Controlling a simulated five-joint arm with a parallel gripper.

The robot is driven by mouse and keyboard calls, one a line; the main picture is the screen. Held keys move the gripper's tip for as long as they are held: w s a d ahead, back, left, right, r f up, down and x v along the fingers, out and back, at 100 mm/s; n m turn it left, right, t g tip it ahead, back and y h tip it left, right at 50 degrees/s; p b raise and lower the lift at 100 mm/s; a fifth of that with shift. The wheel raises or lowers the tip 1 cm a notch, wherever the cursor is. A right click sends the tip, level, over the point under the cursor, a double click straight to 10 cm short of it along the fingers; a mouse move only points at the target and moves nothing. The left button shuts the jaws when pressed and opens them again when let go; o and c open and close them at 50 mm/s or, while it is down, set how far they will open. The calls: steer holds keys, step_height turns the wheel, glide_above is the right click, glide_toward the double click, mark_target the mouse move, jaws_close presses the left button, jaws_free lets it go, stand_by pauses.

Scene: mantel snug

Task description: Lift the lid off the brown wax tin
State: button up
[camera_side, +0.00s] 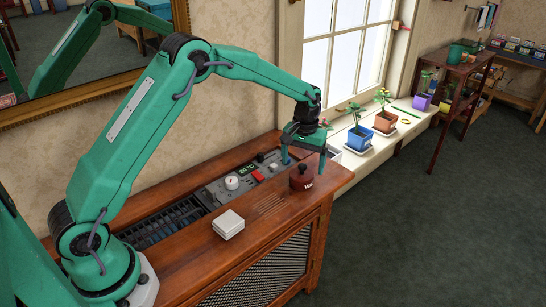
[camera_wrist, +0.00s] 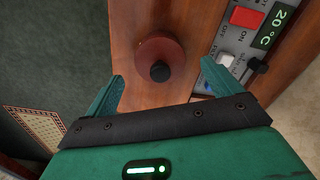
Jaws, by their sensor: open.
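In the wrist view the tin (camera_wrist: 158,50) lies just ahead of my open fingers, with the knob roughly midway between the two tips. Nothing is held. I cannot tell the exact height gap between fingertips and lid.
A control panel (camera_side: 231,184) with a red button (camera_wrist: 246,17), white knob and 20 °C display (camera_wrist: 271,27) is set in the cabinet beside the tin. A stack of white squares (camera_side: 228,224) lies to the left. Potted plants (camera_side: 360,137) stand on the windowsill behind.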

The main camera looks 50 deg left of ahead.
steer(key=shift+f, duration=1)
steer(key=shift+c, duration=0.3)
steer(key=c, duration=1)
